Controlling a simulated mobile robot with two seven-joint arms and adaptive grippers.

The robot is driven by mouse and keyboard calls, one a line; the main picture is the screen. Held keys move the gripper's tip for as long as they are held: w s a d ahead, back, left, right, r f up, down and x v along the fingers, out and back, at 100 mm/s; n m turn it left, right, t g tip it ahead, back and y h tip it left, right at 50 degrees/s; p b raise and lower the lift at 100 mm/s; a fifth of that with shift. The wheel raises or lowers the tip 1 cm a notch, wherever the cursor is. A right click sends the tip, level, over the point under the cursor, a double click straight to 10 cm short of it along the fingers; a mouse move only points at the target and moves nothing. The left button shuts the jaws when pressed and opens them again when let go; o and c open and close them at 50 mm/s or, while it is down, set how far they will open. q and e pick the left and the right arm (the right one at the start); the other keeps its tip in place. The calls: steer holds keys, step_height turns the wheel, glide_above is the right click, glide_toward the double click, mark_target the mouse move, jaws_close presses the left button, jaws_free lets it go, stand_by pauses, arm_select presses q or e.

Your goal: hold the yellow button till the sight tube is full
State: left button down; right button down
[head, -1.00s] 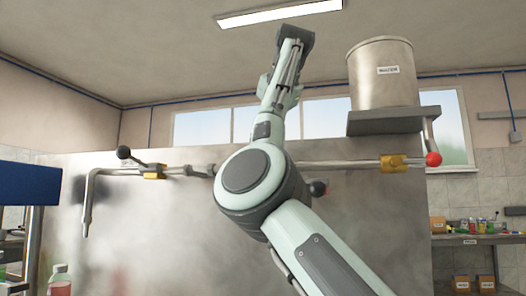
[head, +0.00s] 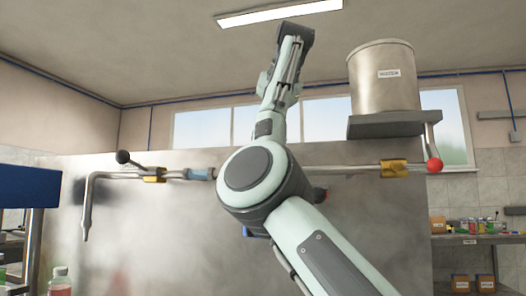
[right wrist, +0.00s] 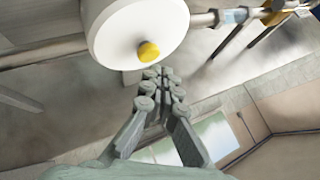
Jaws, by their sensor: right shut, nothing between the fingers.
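The yellow button (right wrist: 148,52) sits on the end of a white round housing (right wrist: 125,28) in the right wrist view. My right gripper (right wrist: 160,78) is shut and empty, its fingertips close beside the button; I cannot tell whether they touch it. The sight tube (head: 200,174) is a short blue-tinted section in the pipe in the head view. It also shows in the right wrist view (right wrist: 235,16). Its fill level is too small to read. In the head view my right arm hides the button, its housing and the right gripper. My left gripper is not in view.
A pipe with a black-knobbed lever (head: 124,157) and a down-turned spout (head: 86,215) runs along the steel panel (head: 150,230). A tank marked water (head: 382,95) stands on a shelf at the right, above a red-knobbed lever (head: 434,165). A bottle (head: 61,283) stands at lower left.

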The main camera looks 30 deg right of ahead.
steer(key=shift+r, duration=0.1)
steer(key=shift+r, duration=2.5)
steer(key=shift+f, duration=0.1)
